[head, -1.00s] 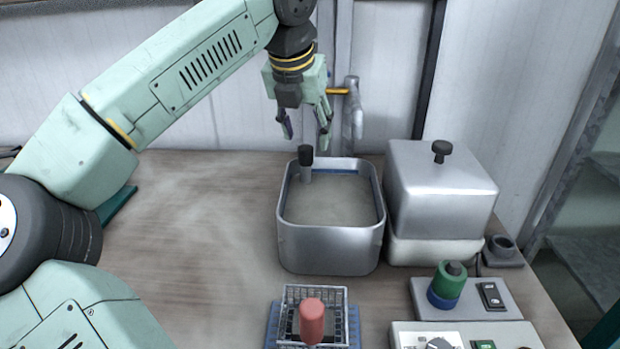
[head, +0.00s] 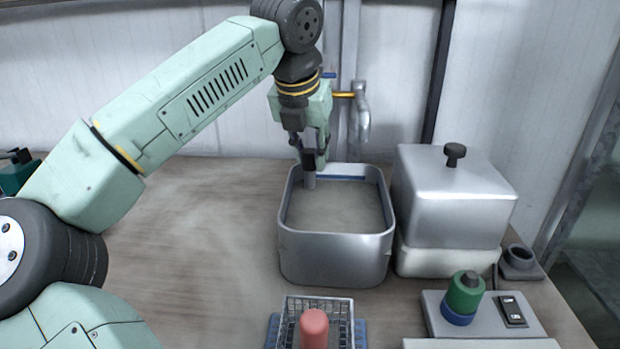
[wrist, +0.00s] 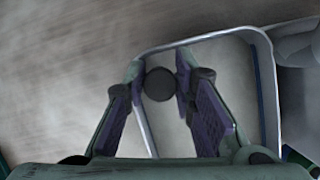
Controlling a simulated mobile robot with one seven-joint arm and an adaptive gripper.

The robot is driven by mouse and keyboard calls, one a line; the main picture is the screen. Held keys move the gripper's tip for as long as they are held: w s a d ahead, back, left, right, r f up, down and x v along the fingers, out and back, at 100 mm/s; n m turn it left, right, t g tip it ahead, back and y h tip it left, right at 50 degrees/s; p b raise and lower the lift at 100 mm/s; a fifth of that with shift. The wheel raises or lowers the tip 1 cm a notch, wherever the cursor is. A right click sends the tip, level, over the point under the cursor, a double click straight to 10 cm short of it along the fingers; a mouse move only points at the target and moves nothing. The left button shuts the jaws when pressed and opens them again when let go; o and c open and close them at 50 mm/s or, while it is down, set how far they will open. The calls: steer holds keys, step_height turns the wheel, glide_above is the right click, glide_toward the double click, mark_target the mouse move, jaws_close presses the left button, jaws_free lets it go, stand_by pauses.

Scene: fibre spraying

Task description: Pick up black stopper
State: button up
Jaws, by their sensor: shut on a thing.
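The black stopper (head: 309,181) stands upright at the back left inside the metal tub, with a black top and a grey lower part. My gripper (head: 309,157) is over the tub's back left corner, pointing down, with its fingers shut on the black top. In the wrist view the stopper's round dark top (wrist: 160,84) sits between the two fingertips (wrist: 161,80). The fingers partly hide the stopper's top in the head view. Whether its lower end touches the tub's floor cannot be told.
The metal tub (head: 335,258) has raised walls around the stopper. A lidded metal box (head: 455,200) stands close on its right, and a tap (head: 362,115) is behind. A wire basket (head: 290,325) with a red-topped item is in front. The table's left (head: 190,220) is clear.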

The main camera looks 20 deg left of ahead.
jaws_close()
steer(key=shift+r, duration=0.15)
